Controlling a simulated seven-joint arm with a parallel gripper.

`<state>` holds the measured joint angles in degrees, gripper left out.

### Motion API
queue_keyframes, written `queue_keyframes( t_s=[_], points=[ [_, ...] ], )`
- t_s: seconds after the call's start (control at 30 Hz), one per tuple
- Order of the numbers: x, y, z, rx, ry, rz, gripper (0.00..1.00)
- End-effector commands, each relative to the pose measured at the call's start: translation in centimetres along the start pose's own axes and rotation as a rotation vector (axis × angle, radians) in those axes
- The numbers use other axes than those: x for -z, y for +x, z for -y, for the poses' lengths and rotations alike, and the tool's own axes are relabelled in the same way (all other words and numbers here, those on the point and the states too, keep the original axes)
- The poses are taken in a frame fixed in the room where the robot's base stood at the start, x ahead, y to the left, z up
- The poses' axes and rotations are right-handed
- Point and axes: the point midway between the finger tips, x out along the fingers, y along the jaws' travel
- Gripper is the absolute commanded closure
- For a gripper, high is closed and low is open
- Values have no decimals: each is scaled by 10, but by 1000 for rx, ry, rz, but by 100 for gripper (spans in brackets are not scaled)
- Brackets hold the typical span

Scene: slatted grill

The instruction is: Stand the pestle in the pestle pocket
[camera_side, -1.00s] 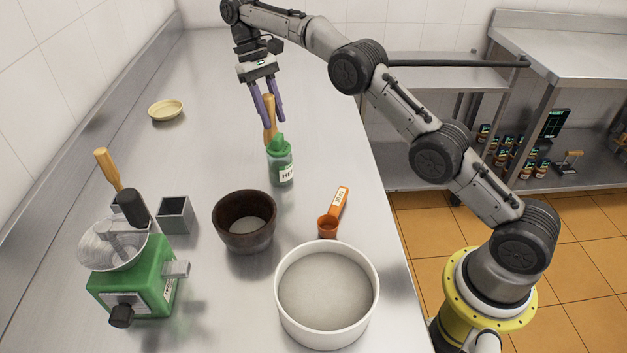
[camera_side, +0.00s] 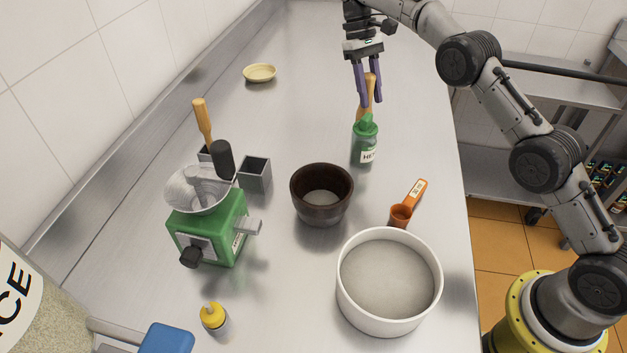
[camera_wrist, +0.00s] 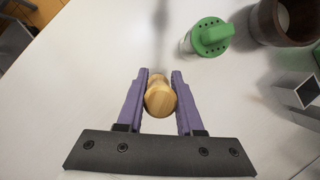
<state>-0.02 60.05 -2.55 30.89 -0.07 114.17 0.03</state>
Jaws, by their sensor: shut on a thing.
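The wooden pestle (camera_side: 371,84) is upright between the purple fingers of my gripper (camera_side: 369,100), which is shut on it. It is behind the green-capped bottle in the side view, and the bottle hides its lower end. The wrist view shows the pestle's rounded end (camera_wrist: 160,98) between the fingertips (camera_wrist: 160,76). A grey square open-topped pocket (camera_side: 255,178) stands left of the dark bowl, apart from my gripper; I cannot see its floor. It also shows at the right edge of the wrist view (camera_wrist: 300,92). A second pocket (camera_side: 206,154), partly hidden, holds a wooden-handled tool (camera_side: 202,120).
The green-capped bottle (camera_side: 365,145), dark bowl (camera_side: 321,205), orange scoop (camera_side: 409,203) and white pot (camera_side: 388,322) stand nearer the side camera. A green grinder (camera_side: 208,232) with a black-knobbed lever is beside the pockets. Counter behind the bottle is mostly clear, with a yellow dish (camera_side: 260,73).

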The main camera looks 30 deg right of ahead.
Motion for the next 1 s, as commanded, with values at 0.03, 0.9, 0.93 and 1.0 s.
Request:
queue_keyframes(
  t_s=[0.03, 0.9, 0.93, 1.0],
  points=[
    [0, 0, 0, 1, 2, -1, 100],
    [6, -4, 42, 105, 250, -1, 100],
    [6, -4, 45, 113, 267, -1, 100],
    [7, -5, 52, 130, 308, 0, 100]
  ],
)
